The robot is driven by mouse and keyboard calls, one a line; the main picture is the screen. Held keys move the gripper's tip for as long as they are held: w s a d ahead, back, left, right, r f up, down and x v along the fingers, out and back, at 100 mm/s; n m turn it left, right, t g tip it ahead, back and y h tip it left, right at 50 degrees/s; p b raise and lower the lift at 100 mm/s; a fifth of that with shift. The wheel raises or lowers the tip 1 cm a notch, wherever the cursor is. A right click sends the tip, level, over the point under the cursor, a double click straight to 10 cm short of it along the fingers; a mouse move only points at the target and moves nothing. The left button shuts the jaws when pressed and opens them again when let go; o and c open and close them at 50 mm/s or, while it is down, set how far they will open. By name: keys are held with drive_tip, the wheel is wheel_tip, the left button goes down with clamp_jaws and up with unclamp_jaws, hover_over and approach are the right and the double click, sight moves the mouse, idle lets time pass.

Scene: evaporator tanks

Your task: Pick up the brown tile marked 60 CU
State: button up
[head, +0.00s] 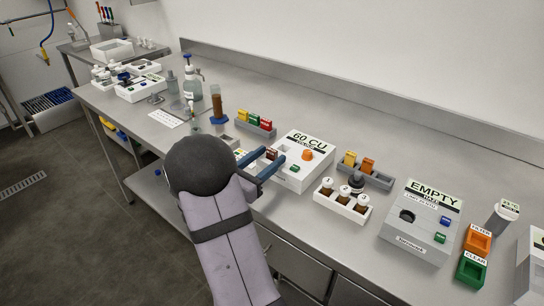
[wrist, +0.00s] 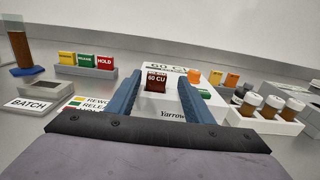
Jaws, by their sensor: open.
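The brown tile marked 60 CU (wrist: 157,82) stands upright at the white box, its marked face toward me in the wrist view. In the head view a small brown patch of the tile (head: 271,154) shows by my fingers. The white box labelled 60 CU (head: 318,163) has an orange knob and a green button. My gripper (wrist: 159,90) is open, with one blue finger on each side of the tile in the picture. I cannot tell whether the tips reach past it. In the head view my gripper (head: 265,163) is at the box's left side.
A rack of yellow, green and red tiles (wrist: 87,62) stands to the left. A BATCH block (wrist: 31,105) is nearer. A white rack of brown bottles (head: 343,201) and a grey rack with orange tiles (head: 366,177) are right of the box. The EMPTY box (head: 420,222) is farther right.

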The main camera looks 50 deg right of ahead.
sight(280, 146)
drive_tip(key=shift+d, duration=0.8)
drive_tip(key=shift+d, duration=0.1)
drive_tip(key=shift+w+d+f+p, duration=0.15)
drive_tip(key=shift+d+p, duration=0.25)
drive_tip(key=shift+d, duration=0.85)
drive_tip(key=shift+w+d+p, duration=0.15)
drive_tip(key=shift+d+p, duration=0.2)
drive_tip(key=shift+d, duration=0.9)
clamp_jaws()
wheel_tip(280, 146, up, 10)
